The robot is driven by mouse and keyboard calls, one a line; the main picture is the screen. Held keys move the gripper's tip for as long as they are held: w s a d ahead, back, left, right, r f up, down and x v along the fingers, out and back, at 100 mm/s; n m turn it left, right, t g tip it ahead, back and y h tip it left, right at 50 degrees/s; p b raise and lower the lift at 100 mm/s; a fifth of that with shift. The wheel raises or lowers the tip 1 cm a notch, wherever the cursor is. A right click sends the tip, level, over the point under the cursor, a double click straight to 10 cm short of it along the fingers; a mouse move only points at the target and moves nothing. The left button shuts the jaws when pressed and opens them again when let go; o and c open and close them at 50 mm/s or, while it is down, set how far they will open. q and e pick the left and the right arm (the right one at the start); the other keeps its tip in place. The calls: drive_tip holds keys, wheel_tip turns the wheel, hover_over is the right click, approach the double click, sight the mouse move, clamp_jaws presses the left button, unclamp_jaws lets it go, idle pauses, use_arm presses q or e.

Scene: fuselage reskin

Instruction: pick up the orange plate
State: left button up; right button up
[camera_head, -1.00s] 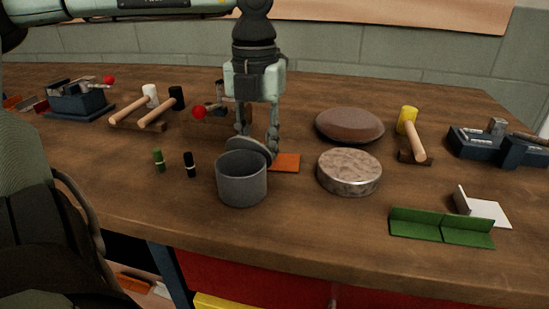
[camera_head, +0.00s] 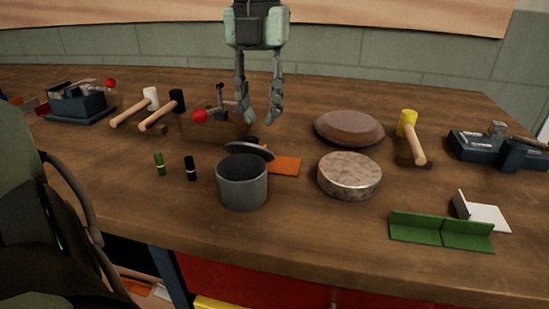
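The orange plate (camera_head: 286,166) lies flat on the wooden bench, just behind and right of a dark grey pot (camera_head: 242,185). The pot and its tilted grey lid (camera_head: 250,151) hide the plate's left part. My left gripper (camera_head: 260,122) points down above and behind the plate, clear of it. Its two fingers are apart with nothing between them. My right gripper is not in view.
A mottled round block (camera_head: 349,176) stands close right of the plate, with a brown domed disc (camera_head: 349,127) behind it. Mallets, a wooden box (camera_head: 205,127) and two small dark cylinders are to the left.

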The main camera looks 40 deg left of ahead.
sight(280, 160)
use_arm(q)
drive_tip(key=shift+w+a, duration=0.2)
drive_tip(key=shift+w, duration=0.2)
drive_tip(key=shift+f, duration=0.4)
wheel_tip(280, 160, down, 7)
drive_tip(key=shift+s+p, duration=0.1)
drive_tip(key=shift+p, duration=0.35)
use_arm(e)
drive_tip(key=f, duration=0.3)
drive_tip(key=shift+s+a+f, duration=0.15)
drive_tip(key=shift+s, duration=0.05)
use_arm(q)
drive_tip(key=shift+c, duration=0.3)
clamp_jaws()
